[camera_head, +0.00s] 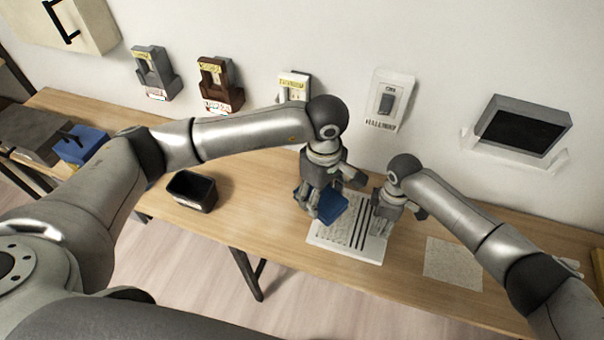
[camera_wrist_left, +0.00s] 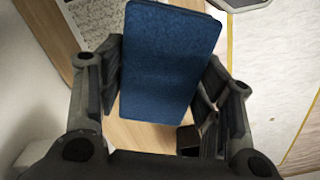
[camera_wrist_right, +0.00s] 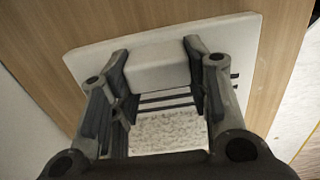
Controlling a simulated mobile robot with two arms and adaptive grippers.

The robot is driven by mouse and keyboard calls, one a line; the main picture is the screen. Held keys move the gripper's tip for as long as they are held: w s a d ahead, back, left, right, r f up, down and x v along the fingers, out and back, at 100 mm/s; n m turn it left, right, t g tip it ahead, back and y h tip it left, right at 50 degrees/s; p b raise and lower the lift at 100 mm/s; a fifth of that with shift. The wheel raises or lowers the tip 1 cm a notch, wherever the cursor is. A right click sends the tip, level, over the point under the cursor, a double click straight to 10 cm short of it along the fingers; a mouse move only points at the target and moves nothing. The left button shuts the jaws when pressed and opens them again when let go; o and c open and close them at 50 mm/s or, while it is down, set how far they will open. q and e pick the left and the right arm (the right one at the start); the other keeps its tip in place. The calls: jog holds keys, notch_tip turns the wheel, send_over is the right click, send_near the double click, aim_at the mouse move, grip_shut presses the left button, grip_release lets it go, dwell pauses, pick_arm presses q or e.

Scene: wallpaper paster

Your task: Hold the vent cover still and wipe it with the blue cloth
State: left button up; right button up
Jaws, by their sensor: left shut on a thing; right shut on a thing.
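The vent cover (camera_head: 322,239) is a white plate with dark slots and a speckled grey area, lying on the wooden table. My right gripper (camera_head: 382,222) is shut on a raised white block (camera_wrist_right: 158,65) at one end of the cover. The blue cloth (camera_head: 331,207) looks like a thick, flat pad. My left gripper (camera_head: 318,210) is shut on it and holds it at the cover's left part. The cloth fills the middle of the left wrist view (camera_wrist_left: 168,65), with speckled cover behind it. Whether cloth and cover touch is unclear.
A black open bin (camera_head: 192,191) stands on the table to the left. A pale textured sheet (camera_head: 452,264) lies to the right. A blue object (camera_head: 80,146) sits at the far left. Wall fixtures, including a switch (camera_head: 388,100) and dark panel (camera_head: 524,127), are behind the table.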

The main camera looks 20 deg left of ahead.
pick_arm(q)
jog(key=d+f+n, duration=0.4)
jog(key=f+n, duration=0.1)
jog(key=f, duration=0.1)
jog(key=shift+f, duration=0.4)
jog(key=shift+s, duration=0.15)
jog(key=shift+f, duration=3.2)
